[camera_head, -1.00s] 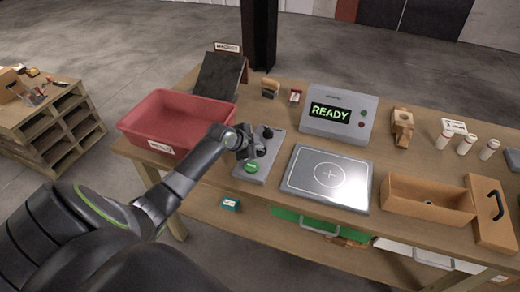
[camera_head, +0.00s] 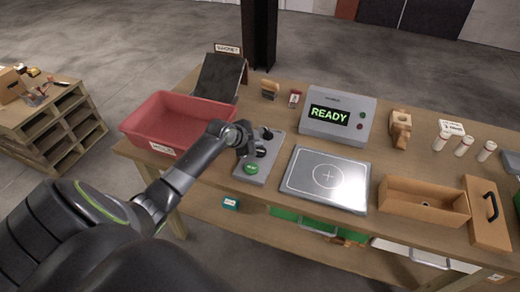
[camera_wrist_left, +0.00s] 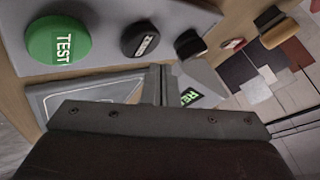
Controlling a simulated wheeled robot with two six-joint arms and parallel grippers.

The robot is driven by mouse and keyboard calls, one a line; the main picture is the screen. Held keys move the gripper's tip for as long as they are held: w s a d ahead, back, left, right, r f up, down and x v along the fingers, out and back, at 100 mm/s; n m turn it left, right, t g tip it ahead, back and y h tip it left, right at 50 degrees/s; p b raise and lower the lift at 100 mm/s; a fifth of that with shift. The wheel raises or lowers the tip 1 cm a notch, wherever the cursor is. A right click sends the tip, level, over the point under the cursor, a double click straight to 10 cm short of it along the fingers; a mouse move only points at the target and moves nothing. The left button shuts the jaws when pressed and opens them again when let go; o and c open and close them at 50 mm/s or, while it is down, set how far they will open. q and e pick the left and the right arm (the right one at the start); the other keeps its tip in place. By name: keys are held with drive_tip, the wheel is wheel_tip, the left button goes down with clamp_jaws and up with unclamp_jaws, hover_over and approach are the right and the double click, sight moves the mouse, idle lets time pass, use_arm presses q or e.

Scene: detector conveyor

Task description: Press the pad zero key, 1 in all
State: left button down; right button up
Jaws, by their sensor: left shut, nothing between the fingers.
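The grey key panel (camera_head: 273,158) lies on the table between the red bin and the flat pad. It carries a green TEST key (camera_head: 251,168), which also shows in the left wrist view (camera_wrist_left: 57,41). A black key (camera_wrist_left: 140,40) with a white label too small and tilted to read sits beside it in that view, and a second black knob (camera_wrist_left: 189,43) is further along. My left gripper (camera_head: 257,149) is shut and empty, close over the panel; its fingers (camera_wrist_left: 160,84) show below the black keys in the wrist view. Contact cannot be told. The right gripper is not seen.
The flat pad (camera_head: 301,184) with a crosshair lies right of the panel. A grey READY display box (camera_head: 350,100) stands behind it. The red bin (camera_head: 150,127) is at left, an open wooden box (camera_head: 425,211) at right.

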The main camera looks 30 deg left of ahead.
use_arm(q)
wheel_tip(320, 180, up, 4)
drive_tip(key=p, duration=0.3)
drive_tip(key=shift+r, duration=0.15)
drive_tip(key=shift+s, duration=0.1)
idle(0.5)
